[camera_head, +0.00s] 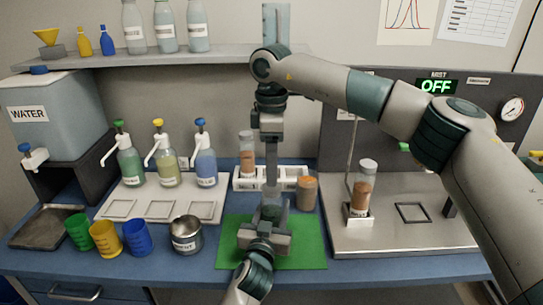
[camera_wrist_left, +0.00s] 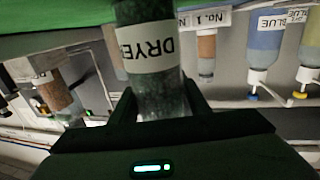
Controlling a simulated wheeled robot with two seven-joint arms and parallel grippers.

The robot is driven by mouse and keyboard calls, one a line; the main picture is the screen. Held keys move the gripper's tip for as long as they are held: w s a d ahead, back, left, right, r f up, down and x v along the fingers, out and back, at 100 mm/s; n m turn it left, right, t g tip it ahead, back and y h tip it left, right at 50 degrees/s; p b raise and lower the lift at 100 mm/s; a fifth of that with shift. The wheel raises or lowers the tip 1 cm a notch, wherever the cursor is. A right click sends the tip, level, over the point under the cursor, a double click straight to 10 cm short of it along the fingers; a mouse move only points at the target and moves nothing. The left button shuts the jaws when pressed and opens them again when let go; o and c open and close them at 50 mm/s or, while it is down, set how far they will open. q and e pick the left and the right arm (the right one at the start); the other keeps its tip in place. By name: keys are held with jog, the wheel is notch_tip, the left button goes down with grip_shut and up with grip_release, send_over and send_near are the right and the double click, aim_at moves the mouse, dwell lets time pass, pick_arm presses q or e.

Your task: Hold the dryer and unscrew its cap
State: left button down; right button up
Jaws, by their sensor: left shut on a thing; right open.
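The dryer is a clear jar with a white label and dark green contents. In the left wrist view, which is upside down, the dryer (camera_wrist_left: 150,60) is between my left gripper's fingers (camera_wrist_left: 160,105). My left gripper (camera_head: 268,222) is shut on it above the green mat (camera_head: 305,255) in the head view. There the jar is mostly hidden by the grippers. My right gripper (camera_head: 271,180) points straight down directly above the left one and is open. I cannot make out the dryer's cap, nor whether the right fingers touch it.
A metal cup (camera_head: 186,238) and coloured cups (camera_head: 106,238) stand left of the mat. A white rack (camera_head: 243,184) with a tube and a brown-filled jar (camera_head: 307,193) stand close behind. A steel machine tray (camera_head: 385,235) with a tube is at right.

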jog(key=shift+f, duration=2.45)
jog(key=c, duration=1.1)
